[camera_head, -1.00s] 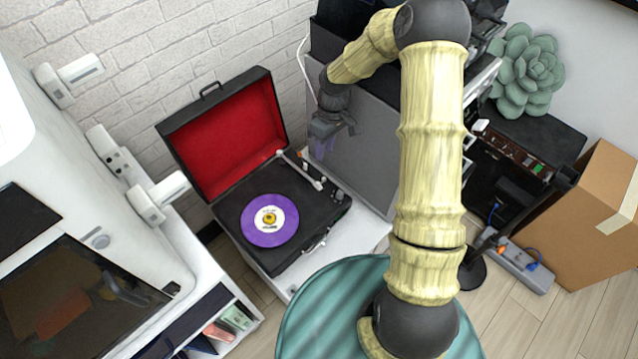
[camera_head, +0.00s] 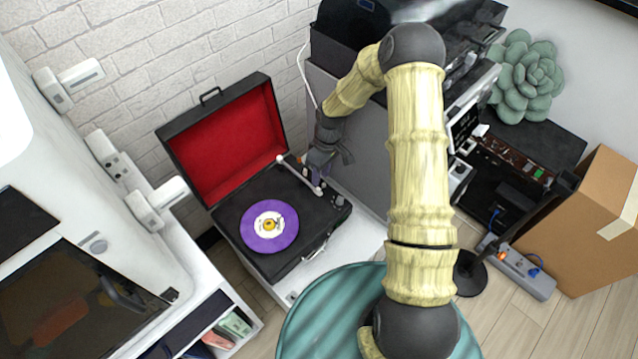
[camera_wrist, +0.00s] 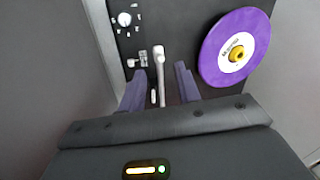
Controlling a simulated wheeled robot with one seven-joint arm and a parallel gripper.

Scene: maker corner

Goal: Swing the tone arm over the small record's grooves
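The small purple record (camera_head: 254,240) with a white label and yellow centre lies on the black deck of the open record player (camera_head: 238,190). The pale tone arm (camera_head: 297,171) lies along the deck's back right side, beside the record and clear of its grooves. My gripper (camera_head: 317,180) is low over the tone arm's front end. In the wrist view its two purple fingers (camera_wrist: 160,88) are open, one on each side of the tone arm (camera_wrist: 159,60). The record (camera_wrist: 212,52) is to the right there. I cannot tell whether either finger touches the tone arm.
The player's raised red-lined lid (camera_head: 228,140) stands behind the deck. A grey cabinet (camera_head: 355,165) stands close on the right. Control knobs (camera_wrist: 124,19) are near the gripper. A teal round top (camera_head: 315,315) is in front, and a white unit (camera_head: 90,200) is on the left.

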